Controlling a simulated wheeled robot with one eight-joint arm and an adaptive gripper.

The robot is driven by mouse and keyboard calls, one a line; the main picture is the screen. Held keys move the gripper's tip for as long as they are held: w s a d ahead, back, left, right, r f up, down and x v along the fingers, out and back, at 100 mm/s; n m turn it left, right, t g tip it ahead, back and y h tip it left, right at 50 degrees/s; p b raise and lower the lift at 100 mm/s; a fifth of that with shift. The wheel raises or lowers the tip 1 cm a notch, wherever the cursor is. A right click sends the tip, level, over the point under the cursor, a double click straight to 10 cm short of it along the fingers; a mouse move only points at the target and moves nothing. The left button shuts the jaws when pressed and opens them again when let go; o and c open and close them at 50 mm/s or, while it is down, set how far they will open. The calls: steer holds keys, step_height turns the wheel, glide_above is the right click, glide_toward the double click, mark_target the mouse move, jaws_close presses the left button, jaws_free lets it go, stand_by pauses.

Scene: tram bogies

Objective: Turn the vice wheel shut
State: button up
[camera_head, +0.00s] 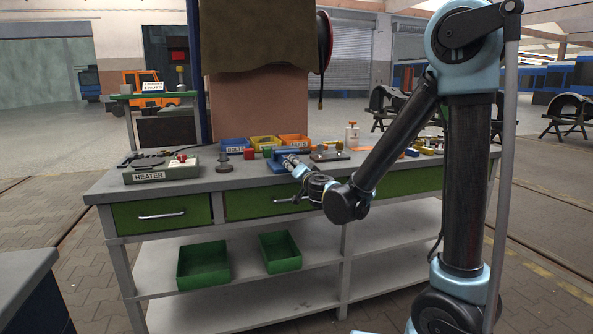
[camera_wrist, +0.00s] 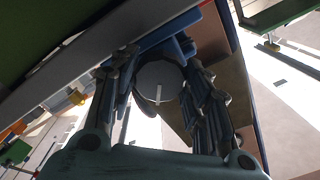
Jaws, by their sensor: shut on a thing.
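The blue vice (camera_head: 283,162) sits on the workbench near its front edge. In the wrist view the vice's blue body (camera_wrist: 172,50) shows behind the wheel. The vice wheel (camera_wrist: 158,84) is a round grey disc with a pale line on its face. My gripper (camera_wrist: 160,76) is shut on the wheel, with one finger on each side of it. In the head view my gripper (camera_head: 293,165) reaches the vice from the front. The wheel cannot be made out there behind the fingers. How far apart the vice jaws are cannot be told.
Blue, yellow and orange bins (camera_head: 264,143) stand behind the vice. Green drawers (camera_head: 162,214) lie below the bench top. Two green trays (camera_head: 203,262) rest on the shelf.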

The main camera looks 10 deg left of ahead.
steer(key=shift+w+d+m, duration=0.1)
steer(key=shift+d+m, duration=0.05)
steer(key=shift+m, duration=3.55)
steer(key=o, duration=1.1)
steer(key=shift+c, duration=0.2)
steer(key=v, duration=1.2)
